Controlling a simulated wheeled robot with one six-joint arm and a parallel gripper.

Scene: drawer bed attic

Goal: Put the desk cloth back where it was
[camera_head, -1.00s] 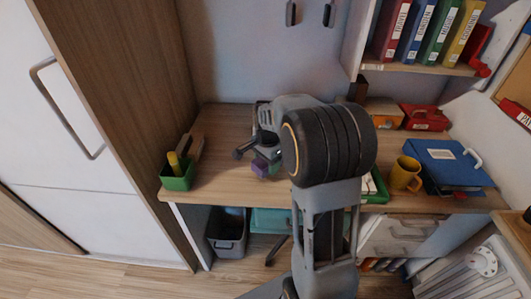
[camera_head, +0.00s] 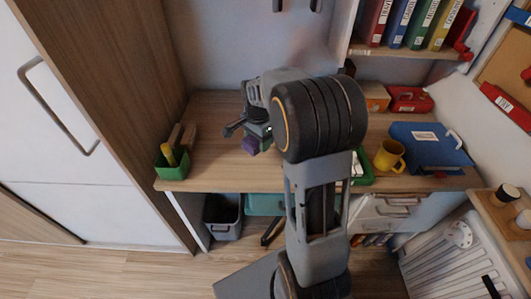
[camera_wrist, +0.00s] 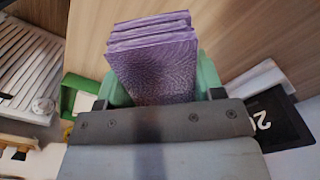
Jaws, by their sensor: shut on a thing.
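The desk cloth (camera_wrist: 155,65) is a folded purple cloth, held between the green finger pads of my gripper (camera_wrist: 160,88) in the wrist view. In the head view, a small purple part of the cloth (camera_head: 250,146) shows under my gripper (camera_head: 258,132), which is over the left-middle of the wooden desk (camera_head: 215,160). My gripper is shut on the cloth. My arm hides part of the desk behind it. I cannot tell the exact gap between the cloth and the desk.
A green pen box (camera_head: 173,164) stands at the desk's left end. A yellow mug (camera_head: 388,156), a blue folder (camera_head: 425,145) and a red box (camera_head: 409,99) are on the right. A radiator (camera_head: 460,265) and shelf stand at right. The desk's left-middle looks clear.

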